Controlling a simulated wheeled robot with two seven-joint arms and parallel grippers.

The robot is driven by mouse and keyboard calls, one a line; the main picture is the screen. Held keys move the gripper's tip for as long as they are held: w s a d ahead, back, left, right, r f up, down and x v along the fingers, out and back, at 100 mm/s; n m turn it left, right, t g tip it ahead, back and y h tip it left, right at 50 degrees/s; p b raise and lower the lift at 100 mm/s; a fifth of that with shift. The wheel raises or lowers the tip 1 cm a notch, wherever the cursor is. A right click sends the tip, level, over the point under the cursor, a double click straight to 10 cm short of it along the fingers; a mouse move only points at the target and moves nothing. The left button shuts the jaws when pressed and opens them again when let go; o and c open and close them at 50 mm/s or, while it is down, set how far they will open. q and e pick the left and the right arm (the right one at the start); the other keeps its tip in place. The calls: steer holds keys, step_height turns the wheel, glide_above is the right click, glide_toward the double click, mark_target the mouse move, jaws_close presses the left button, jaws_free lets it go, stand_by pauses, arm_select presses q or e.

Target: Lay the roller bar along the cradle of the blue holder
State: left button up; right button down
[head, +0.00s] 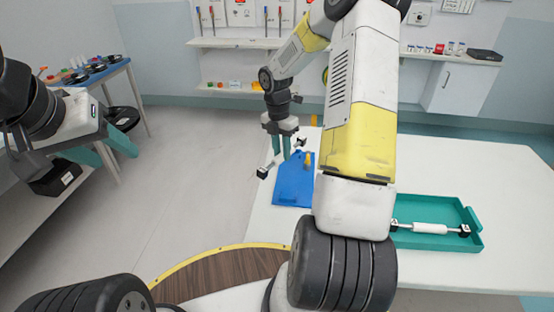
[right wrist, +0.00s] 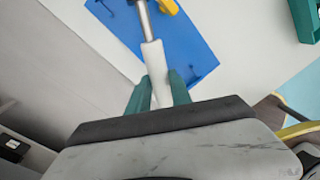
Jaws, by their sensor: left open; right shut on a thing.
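My right gripper (head: 280,150) is shut on a white roller bar (head: 270,164) with black ends. The bar is tilted in the head view, beside and partly over the far left edge of the blue holder (head: 292,187). In the right wrist view the teal fingers (right wrist: 158,92) grip the white roller (right wrist: 155,60), and its silver shaft runs up across the blue holder (right wrist: 188,50). The near end of the bar is hidden there. Contact between bar and holder cannot be told. My left gripper (head: 104,152) is open and empty, away at the left.
A teal tray (head: 470,243) on the white table (head: 500,180) holds another roller bar (head: 430,229). A yellow part (head: 308,160) stands at the holder's far end. My right arm hides the table's middle. A side table with black discs (head: 95,68) stands at the left.

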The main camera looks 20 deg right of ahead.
mark_target(292, 151)
steer(key=d+n, duration=0.1)
steer(key=d+r+n, duration=0.1)
steer(key=n, duration=0.1)
steer(key=w+d+n+h, duration=0.1)
steer(key=n, duration=0.1)
steer(key=shift+r, duration=0.15)
steer(key=shift+d+n, duration=0.2)
steer(key=shift+n, duration=0.2)
step_height(292, 151, down, 10)
steer(key=shift+r, duration=0.1)
steer(key=c, duration=1.2)
jaws_free()
steer(key=shift+o, duration=0.2)
